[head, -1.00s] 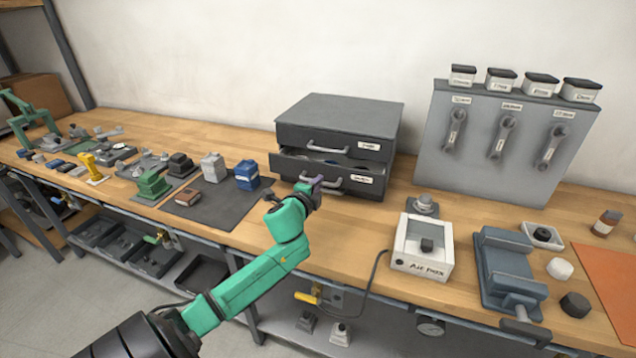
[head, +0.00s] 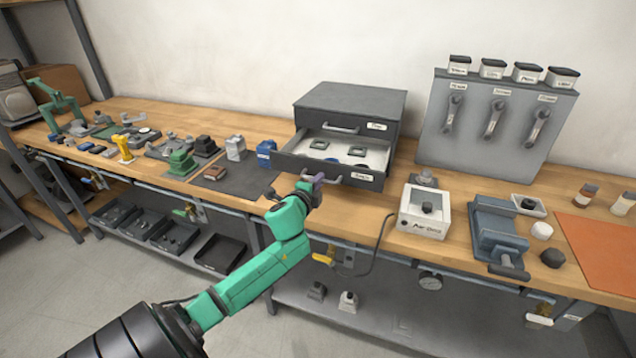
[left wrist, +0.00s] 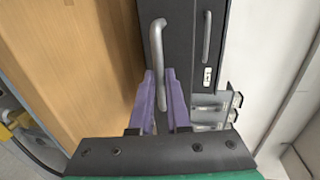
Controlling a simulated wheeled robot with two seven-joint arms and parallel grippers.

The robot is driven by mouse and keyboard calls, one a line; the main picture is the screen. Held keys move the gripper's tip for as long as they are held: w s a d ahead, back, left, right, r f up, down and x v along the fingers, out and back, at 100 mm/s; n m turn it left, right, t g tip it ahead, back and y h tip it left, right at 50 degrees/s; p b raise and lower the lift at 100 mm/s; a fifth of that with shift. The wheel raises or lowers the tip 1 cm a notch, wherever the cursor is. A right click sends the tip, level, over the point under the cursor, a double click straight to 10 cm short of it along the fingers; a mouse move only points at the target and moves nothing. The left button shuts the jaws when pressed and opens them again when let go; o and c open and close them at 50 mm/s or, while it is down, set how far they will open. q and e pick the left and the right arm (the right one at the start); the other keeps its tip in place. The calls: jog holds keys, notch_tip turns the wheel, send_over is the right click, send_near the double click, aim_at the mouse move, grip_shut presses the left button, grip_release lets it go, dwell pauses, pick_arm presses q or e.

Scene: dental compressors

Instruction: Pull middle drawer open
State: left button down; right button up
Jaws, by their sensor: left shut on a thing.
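The dark grey drawer cabinet (head: 352,98) stands on the bench against the wall. Its top drawer is shut, with a light bar handle (head: 341,129). The drawer below it, the middle drawer (head: 352,180), is pulled well out and shows a pale inside with several small grey parts (head: 318,144). Any drawer lower down is hidden. My left gripper (head: 316,180) is shut on this drawer's handle (head: 335,181), near the handle's left end. In the left wrist view its purple fingers (left wrist: 162,82) lie on either side of the handle (left wrist: 156,42). My right gripper is not in view.
A white box with a cable (head: 424,222) stands right of the drawer, and a blue-grey vise (head: 496,235) beyond it. Below the bench edge is a yellow-handled valve (head: 324,258).

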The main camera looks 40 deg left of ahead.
pick_arm(q)
jog(key=c, duration=0.9)
grip_release()
jog(key=v, duration=1.4)
jog(key=shift+s+d+b, duration=0.1)
jog(key=shift+s+b, duration=0.15)
jog(key=shift+b, duration=0.15)
